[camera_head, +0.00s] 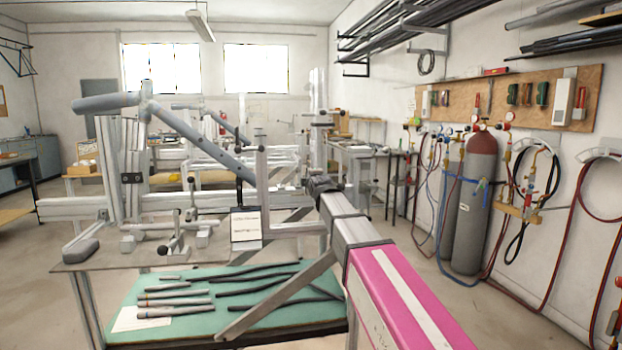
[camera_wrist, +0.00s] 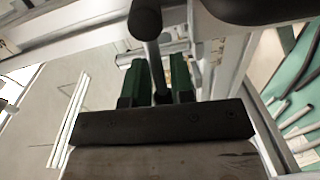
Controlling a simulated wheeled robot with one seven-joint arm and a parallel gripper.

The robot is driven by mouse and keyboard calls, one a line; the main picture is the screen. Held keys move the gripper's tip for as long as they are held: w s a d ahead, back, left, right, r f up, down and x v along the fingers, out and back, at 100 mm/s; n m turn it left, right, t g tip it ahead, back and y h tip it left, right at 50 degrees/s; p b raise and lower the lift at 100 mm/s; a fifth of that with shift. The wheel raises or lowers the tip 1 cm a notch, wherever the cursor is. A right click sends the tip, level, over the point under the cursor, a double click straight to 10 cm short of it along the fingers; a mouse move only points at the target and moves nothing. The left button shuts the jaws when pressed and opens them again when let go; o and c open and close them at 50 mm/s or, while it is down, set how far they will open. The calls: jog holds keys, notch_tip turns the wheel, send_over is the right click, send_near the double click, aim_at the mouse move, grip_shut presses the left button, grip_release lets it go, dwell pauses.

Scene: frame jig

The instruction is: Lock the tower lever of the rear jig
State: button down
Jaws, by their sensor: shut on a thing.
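In the wrist view my gripper (camera_wrist: 159,66) has two green-padded fingers closed on the dark rod of a lever (camera_wrist: 149,50). The rod stands between the pads, and its thick rounded dark end (camera_wrist: 145,18) lies beyond the fingertips. In the head view a rail jig (camera_head: 160,205) of pale metal stands at the centre left, with a grey-blue tube frame (camera_head: 205,147) on it. The finger contact is not clear in the head view, where a dark end piece (camera_head: 322,186) shows near the jig's right side. I cannot tell the lever's lock state.
A green mat (camera_head: 200,283) with several dark and grey tubes lies on the lower shelf at the front. Small black-knobbed clamps (camera_head: 176,240) stand on the plate above. Gas cylinders (camera_head: 470,205) and hoses line the right wall. Floor between jig and cylinders is clear.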

jog(key=shift+f+n, duration=0.2)
jog(key=shift+n, duration=0.2)
jog(key=c, duration=1.2)
grip_release()
jog(key=shift+a, duration=0.1)
jog(key=shift+s, duration=0.15)
jog(key=v, duration=1)
jog(key=shift+s, duration=0.3)
